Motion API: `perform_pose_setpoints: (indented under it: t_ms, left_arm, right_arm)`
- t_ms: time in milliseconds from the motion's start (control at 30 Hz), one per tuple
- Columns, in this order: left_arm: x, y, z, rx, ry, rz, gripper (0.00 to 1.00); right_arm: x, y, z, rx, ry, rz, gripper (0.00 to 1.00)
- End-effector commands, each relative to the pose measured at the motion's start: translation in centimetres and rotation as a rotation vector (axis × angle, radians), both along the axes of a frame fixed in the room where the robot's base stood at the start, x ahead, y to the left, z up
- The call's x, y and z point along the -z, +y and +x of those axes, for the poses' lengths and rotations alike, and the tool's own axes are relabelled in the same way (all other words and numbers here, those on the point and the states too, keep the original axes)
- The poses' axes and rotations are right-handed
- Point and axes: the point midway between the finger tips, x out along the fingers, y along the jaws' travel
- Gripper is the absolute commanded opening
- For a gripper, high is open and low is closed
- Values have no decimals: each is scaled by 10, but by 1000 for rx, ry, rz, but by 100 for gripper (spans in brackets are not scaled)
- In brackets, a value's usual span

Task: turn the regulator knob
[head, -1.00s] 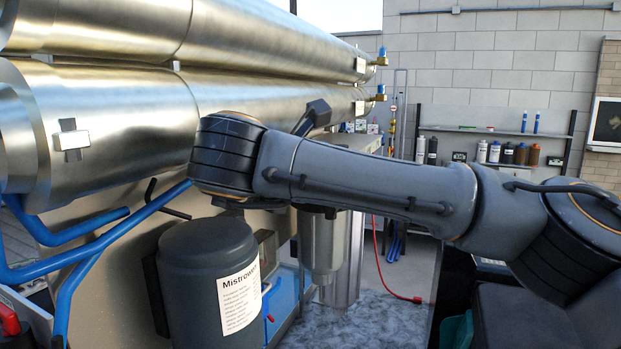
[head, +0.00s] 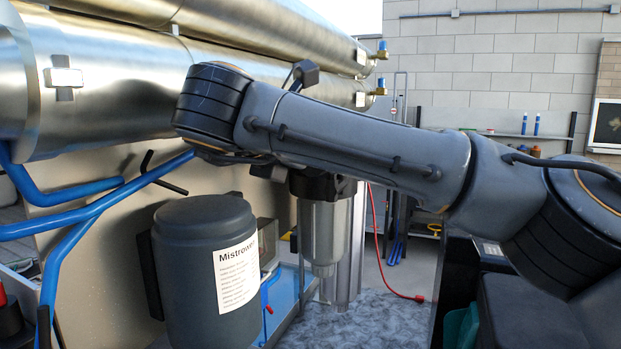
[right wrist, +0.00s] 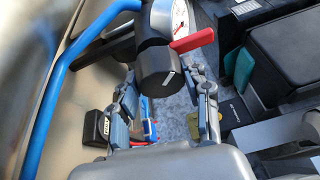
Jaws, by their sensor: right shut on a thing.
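The regulator knob (right wrist: 158,72) is dark and round with a white mark on its face. It shows in the right wrist view, below a white-faced gauge (right wrist: 180,18) and beside a red lever (right wrist: 192,41). My right gripper (right wrist: 163,80) has one finger on each side of the knob and is shut on it. In the head view my right arm crosses from the right, and its own links hide the gripper and the knob. My left gripper is in neither view now.
Large metal membrane tubes (head: 115,95) and blue pipes (head: 95,208) fill the left side. A dark labelled canister (head: 190,255) and a clear filter bowl (head: 322,235) stand below my arm.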

Motion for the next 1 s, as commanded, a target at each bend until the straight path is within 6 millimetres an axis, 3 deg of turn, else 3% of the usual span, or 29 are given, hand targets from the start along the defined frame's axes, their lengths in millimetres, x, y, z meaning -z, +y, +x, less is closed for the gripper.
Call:
perform_pose_setpoints:
  t_ms: [300,333,433,767,1000]
  left_arm:
    - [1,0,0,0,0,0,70]
    - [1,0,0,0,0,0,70]
    - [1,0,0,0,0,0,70]
    - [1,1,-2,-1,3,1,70]
    - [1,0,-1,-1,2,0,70]
  right_arm:
    - [-1,0,0,0,5,-7,16]
    - [-1,0,0,0,5,-7,50]
    - [-1,0,0,-1,4,-7,70]
    - [-1,1,-1,-1,3,-7,70]
    - [-13,13,-27,-5,1,-7,70]
